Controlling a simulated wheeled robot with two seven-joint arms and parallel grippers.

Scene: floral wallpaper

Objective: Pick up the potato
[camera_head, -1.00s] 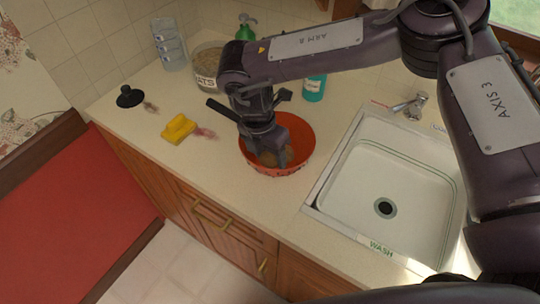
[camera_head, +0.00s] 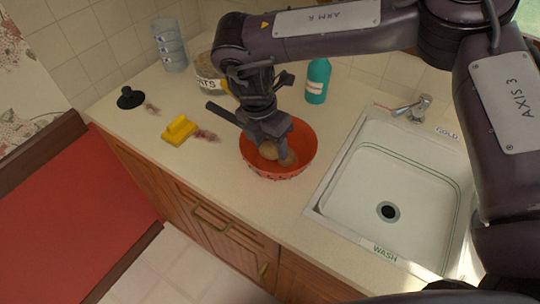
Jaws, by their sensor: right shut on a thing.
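A brown potato (camera_head: 268,150) is between the fingers of my right gripper (camera_head: 275,147), which is shut on it. The gripper points down into a red-orange bowl (camera_head: 303,142) on the counter, and the potato is within the bowl's rim. A second brownish shape (camera_head: 290,158) shows beside the fingers inside the bowl; I cannot tell clearly what it is. My left gripper is not in view.
A white sink (camera_head: 350,195) with a faucet (camera_head: 415,108) is to the right. A teal bottle (camera_head: 317,82), an oats jar (camera_head: 211,75), a yellow brush-like item (camera_head: 180,130), a black plunger-like item (camera_head: 130,97) and stacked clear containers (camera_head: 169,47) stand around on the counter.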

